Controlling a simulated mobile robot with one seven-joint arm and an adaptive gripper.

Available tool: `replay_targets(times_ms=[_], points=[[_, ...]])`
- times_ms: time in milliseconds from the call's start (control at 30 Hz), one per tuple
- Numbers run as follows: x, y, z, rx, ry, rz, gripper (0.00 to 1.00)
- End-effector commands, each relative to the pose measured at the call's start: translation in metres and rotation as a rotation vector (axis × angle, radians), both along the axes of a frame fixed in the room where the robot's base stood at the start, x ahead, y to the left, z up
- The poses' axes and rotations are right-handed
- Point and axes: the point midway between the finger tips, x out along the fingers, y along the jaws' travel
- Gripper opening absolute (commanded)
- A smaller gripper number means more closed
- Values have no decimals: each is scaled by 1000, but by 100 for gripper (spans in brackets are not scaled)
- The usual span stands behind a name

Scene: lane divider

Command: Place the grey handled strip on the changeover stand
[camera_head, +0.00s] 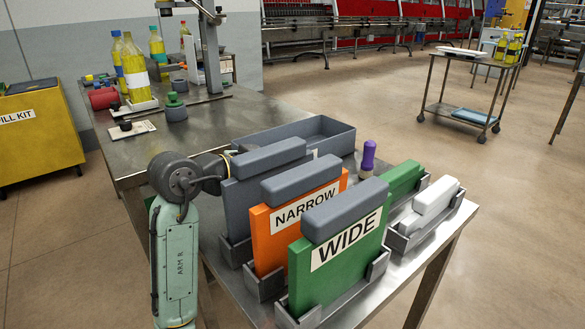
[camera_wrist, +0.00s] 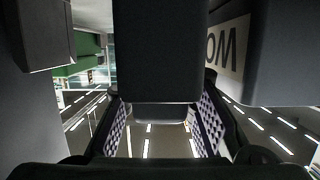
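The grey handled strip (camera_head: 262,195) stands upright in a slotted grey holder on the steel table, left of the orange NARROW strip. Its rounded grey handle (camera_head: 268,158) runs along its top. My gripper (camera_head: 222,165) is at the handle's left end in the head view, with its fingers mostly hidden behind it. In the wrist view, upside down, the patterned finger pads (camera_wrist: 161,125) stand apart on either side of a dark grey block (camera_wrist: 162,50), apparently the handle. Firm contact does not show. No label marks the changeover stand, so I cannot tell which piece it is.
The orange NARROW strip (camera_head: 300,225) and green WIDE strip (camera_head: 338,262) stand close to the right. Behind are another green strip (camera_head: 402,180), a pale block (camera_head: 436,197), a purple-topped object (camera_head: 368,155) and an open grey bin (camera_head: 335,143). Bottles (camera_head: 133,68) stand on the farther table.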

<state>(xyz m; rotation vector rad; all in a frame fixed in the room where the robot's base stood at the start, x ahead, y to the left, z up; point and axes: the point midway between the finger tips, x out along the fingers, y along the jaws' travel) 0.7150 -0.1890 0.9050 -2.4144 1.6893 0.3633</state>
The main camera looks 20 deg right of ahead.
Motion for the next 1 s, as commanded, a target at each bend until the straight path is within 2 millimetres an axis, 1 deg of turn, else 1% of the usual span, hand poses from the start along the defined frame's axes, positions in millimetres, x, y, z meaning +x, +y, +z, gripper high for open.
replay_targets(times_ms=[33, 233, 500, 600, 667, 767, 1000], points=[[0, 0, 0, 0, 0, 0, 30], [0, 0, 1, 0, 0, 0, 43], [0, 0, 1, 0, 0, 0, 43], [0, 2, 4, 0, 0, 1, 43], [-2, 8, 5, -1, -1, 3, 43], [-7, 23, 10, -2, -2, 3, 43], [-24, 70, 26, -1, -3, 4, 43]])
